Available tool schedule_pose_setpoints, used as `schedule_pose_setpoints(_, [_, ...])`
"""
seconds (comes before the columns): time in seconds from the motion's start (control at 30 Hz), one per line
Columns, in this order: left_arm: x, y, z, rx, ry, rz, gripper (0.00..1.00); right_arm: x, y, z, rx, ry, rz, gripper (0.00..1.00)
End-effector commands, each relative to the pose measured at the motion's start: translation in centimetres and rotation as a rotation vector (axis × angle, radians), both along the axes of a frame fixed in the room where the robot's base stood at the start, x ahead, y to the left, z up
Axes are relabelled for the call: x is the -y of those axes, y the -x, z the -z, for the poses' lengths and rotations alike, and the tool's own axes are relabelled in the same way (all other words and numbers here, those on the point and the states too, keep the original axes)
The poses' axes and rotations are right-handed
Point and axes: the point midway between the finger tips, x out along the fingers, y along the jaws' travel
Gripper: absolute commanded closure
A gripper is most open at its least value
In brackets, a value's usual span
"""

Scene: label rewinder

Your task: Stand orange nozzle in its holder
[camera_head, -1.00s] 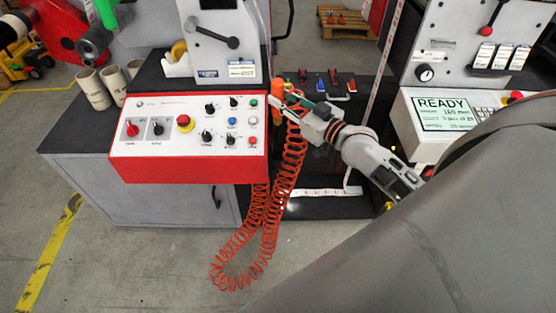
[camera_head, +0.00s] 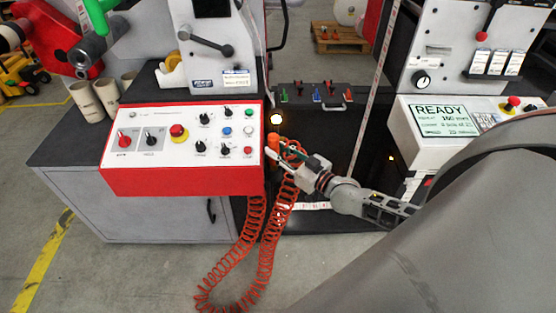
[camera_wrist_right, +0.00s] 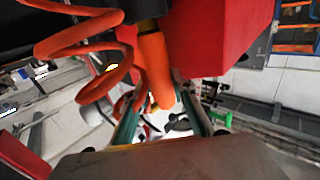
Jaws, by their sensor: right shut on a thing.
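The orange nozzle (camera_head: 273,142) is upright beside the right end of the red and white control panel, with its red coiled hose (camera_head: 268,235) hanging below. My right gripper (camera_head: 283,152) is shut on the nozzle, coming in from the right. In the right wrist view the orange nozzle (camera_wrist_right: 155,70) runs down between the two fingers of the gripper (camera_wrist_right: 160,122), close to the red panel side. The hose coils lie left of it there. I cannot make out the holder clearly. My left gripper is not in view.
The control panel (camera_head: 185,150) stands directly left of the nozzle, its red side close by. A dark surface with several small coloured levers (camera_head: 315,95) lies behind. A READY screen (camera_head: 443,117) is at the right. Cardboard cores (camera_head: 92,98) stand at the left.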

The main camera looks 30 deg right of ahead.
Motion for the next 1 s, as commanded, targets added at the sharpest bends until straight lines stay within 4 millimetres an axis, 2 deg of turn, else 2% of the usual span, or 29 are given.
schedule_pose_setpoints(0.1, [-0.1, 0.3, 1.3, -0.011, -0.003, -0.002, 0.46, 0.0, 0.0, 2.2, -0.001, 0.002, -0.001, 1.00])
schedule_pose_setpoints(0.2, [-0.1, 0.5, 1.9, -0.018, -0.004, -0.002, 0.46, 0.0, 0.0, 3.1, 0.000, 0.002, 0.000, 1.00])
schedule_pose_setpoints(0.63, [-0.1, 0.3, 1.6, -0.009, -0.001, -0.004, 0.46, 0.0, 0.0, 3.6, 0.000, 0.001, 0.000, 1.00])
schedule_pose_setpoints(0.67, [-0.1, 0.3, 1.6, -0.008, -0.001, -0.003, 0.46, 0.0, 0.1, 3.7, -0.002, 0.001, -0.001, 0.70])
schedule_pose_setpoints(1.0, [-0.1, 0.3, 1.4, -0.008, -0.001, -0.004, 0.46, 0.0, 0.0, 3.5, -0.002, 0.001, -0.001, 0.68])
